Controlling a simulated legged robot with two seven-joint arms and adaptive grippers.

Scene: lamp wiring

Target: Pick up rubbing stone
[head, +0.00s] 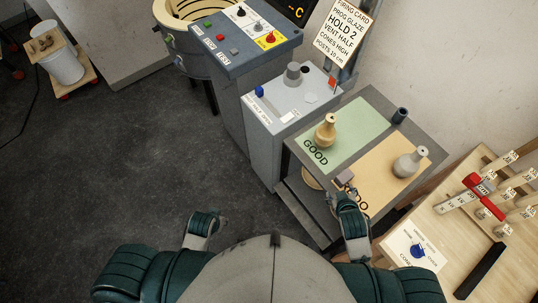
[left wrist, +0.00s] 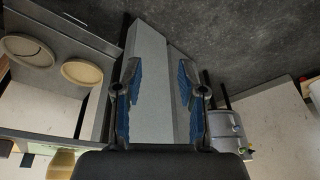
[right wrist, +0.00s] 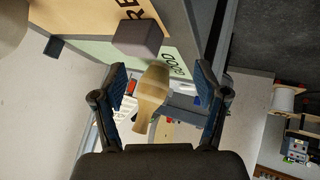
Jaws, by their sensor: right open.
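The rubbing stone appears to be a small grey-mauve block (head: 345,177) on the front edge of the table between the green and tan panels. In the right wrist view the block (right wrist: 138,38) lies beyond the fingertips, left of centre. My right gripper (head: 341,193) is at the table's front edge, close to the block; its fingers (right wrist: 160,75) are apart with nothing between them, and contact is not visible. My left gripper (head: 203,218) hangs over the floor, away from the table; its fingers (left wrist: 159,75) are apart and empty.
A tan bottle (head: 325,131) stands on the green "GOOD" panel (head: 350,126). A control box (head: 290,95) is left of the table; a wooden board (head: 470,235) is right.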

